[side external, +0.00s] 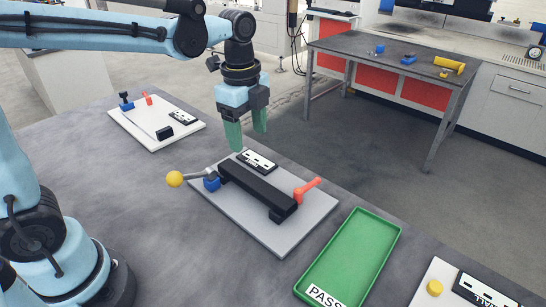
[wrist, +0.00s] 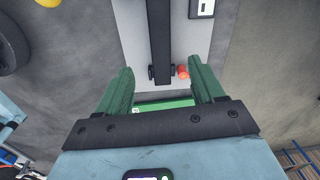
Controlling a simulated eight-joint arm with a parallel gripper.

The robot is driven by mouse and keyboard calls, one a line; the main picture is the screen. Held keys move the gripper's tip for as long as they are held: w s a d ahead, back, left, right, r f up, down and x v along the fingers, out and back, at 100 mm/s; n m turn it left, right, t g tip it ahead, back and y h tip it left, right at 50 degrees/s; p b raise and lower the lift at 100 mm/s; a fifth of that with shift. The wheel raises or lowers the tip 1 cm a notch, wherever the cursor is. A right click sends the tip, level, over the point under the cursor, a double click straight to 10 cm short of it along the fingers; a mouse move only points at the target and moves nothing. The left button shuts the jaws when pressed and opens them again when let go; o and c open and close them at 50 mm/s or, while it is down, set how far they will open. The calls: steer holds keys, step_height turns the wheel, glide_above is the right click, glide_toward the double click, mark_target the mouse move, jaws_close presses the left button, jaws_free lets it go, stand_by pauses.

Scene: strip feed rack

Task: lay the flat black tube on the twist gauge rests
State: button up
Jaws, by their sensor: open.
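A long flat black tube (side external: 257,189) lies lengthwise over a light grey plate (side external: 239,218). It also shows in the wrist view (wrist: 159,35). Its underside is hidden, so I cannot tell what bears it. A blue block (side external: 212,183) with a yellow ball handle (side external: 174,179) is at its far-left end. A red lever (side external: 307,189) is by its near-right end and shows as a red spot (wrist: 183,72) in the wrist view. My gripper (side external: 247,141) is open and empty, above the plate's far edge, apart from the tube.
A green tray (side external: 311,283) marked PASS stands right of the plate. A white board (side external: 150,142) with small fixtures lies at back left. Another white board (side external: 426,300) with a yellow button (side external: 435,287) is at lower right. The grey tabletop (side external: 130,215) is clear at front left.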

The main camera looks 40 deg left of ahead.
steer(key=s+a+f+n+t, duration=0.2)
steer(key=s+n+t, duration=0.4)
steer(key=n, duration=1)
steer(key=shift+s+a+n+t, duration=0.3)
steer(key=shift+s+a, duration=0.05)
steer(key=shift+s, duration=0.8)
